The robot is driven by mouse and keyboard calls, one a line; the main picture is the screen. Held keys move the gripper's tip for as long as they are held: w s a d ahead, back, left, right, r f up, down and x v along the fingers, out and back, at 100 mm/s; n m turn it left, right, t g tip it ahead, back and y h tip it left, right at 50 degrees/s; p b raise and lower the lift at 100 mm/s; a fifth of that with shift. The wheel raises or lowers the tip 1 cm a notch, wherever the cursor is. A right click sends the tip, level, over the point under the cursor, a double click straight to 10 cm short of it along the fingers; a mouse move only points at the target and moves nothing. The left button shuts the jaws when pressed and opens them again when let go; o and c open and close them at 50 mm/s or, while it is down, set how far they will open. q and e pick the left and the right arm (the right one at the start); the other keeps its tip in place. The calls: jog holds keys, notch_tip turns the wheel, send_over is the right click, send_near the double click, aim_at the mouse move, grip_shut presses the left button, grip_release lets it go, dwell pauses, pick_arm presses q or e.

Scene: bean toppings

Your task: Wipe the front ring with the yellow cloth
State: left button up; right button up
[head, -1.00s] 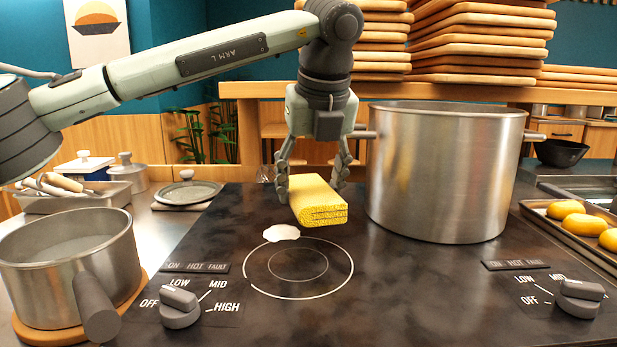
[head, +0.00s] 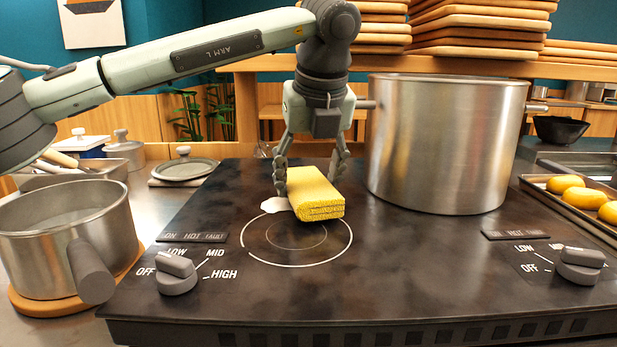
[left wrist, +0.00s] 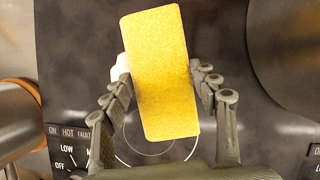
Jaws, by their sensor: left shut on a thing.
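The folded yellow cloth (head: 315,195) is held in my left gripper (head: 310,178), whose fingers are shut on its two sides. In the left wrist view the cloth (left wrist: 160,75) spans between the fingers (left wrist: 165,95). The front ring (head: 297,264), a thin white circle with a smaller one inside, is on the dark cooktop. The cloth covers the ring's far part in the head view; whether it touches the surface I cannot tell. A white spill (head: 277,205) lies at the ring's far left edge, partly hidden by the cloth and gripper. My right gripper is not in view.
A large steel pot (head: 440,150) stands on the cooktop (head: 400,260) just right of my left gripper. A smaller saucepan (head: 65,240) is at the left on a wooden board. Knobs (head: 176,273) sit at the front. The cooktop's front middle is clear.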

pick_arm(q)
jog(key=shift+f+b, duration=0.45)
dwell(0.6)
jog(key=shift+a, duration=0.15)
jog(key=shift+a+b, duration=1.05)
jog(key=shift+a, duration=0.8)
jog(key=shift+d, duration=2.05)
jog(key=shift+a+f, duration=0.1)
